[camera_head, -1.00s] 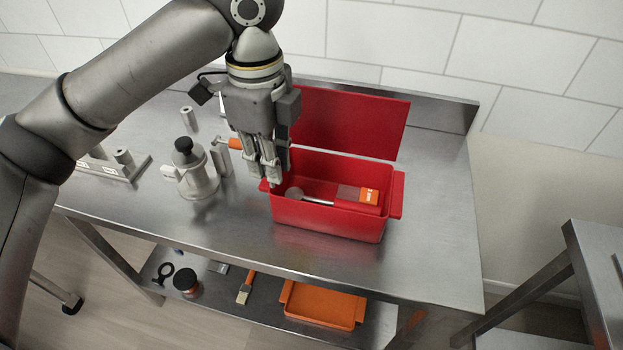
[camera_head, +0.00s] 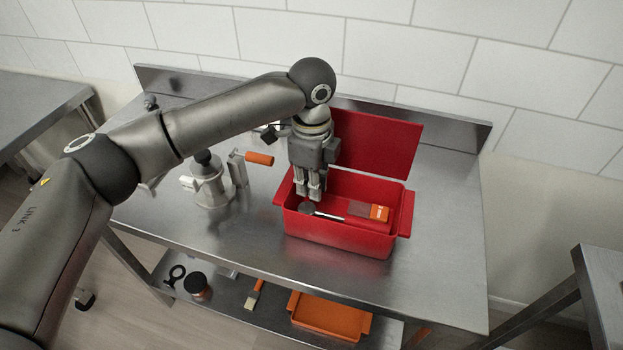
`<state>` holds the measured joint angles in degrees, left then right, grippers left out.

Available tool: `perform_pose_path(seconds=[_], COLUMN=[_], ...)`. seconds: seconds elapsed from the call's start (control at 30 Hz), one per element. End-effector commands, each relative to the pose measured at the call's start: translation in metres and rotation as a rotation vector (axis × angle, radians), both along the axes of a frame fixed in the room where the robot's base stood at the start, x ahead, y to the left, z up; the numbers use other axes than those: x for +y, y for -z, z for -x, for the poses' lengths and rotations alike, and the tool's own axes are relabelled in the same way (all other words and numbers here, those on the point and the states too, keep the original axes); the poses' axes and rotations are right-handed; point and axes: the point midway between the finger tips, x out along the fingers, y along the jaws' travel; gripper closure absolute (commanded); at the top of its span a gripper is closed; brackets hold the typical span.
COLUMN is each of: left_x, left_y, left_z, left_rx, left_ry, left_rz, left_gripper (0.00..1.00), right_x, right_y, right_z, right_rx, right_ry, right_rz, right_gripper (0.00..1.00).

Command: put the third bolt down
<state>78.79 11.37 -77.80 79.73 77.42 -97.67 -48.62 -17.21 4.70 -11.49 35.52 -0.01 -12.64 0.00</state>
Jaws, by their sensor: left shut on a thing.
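My left gripper (camera_head: 310,197) points down over the left part of the open red box (camera_head: 335,240). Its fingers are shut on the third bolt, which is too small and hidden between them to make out. The fingertips are at about rim height or a little below. A grey round-headed piece with a thin light shaft (camera_head: 328,216) lies in the box just below the fingers. I cannot tell whether they touch it. My right gripper is not in view.
An orange-labelled packet (camera_head: 378,213) lies in the box's right part. The raised red lid (camera_head: 375,143) stands behind. The steel table (camera_head: 445,230) is clear to the right.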

Motion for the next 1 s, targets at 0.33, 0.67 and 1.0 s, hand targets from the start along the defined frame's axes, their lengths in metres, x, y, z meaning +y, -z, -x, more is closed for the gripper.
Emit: perform_pose_path(seconds=[0.33, 0.67, 1.0], left_x=[0.0, 0.0, 0.0], left_y=[0.003, 0.012, 0.012], left_z=[0.0, 0.0, 0.0], left_rx=[0.001, 0.0, 0.0], left_ry=[0.0, 0.0, 0.0], left_rz=[0.0, 0.001, 0.0], left_gripper=[1.0, 1.0, 0.65], right_x=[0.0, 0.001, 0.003], right_y=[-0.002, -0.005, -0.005], right_z=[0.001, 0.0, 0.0], right_rx=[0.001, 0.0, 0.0], right_ry=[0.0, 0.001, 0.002], right_rz=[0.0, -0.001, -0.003], right_gripper=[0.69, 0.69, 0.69])
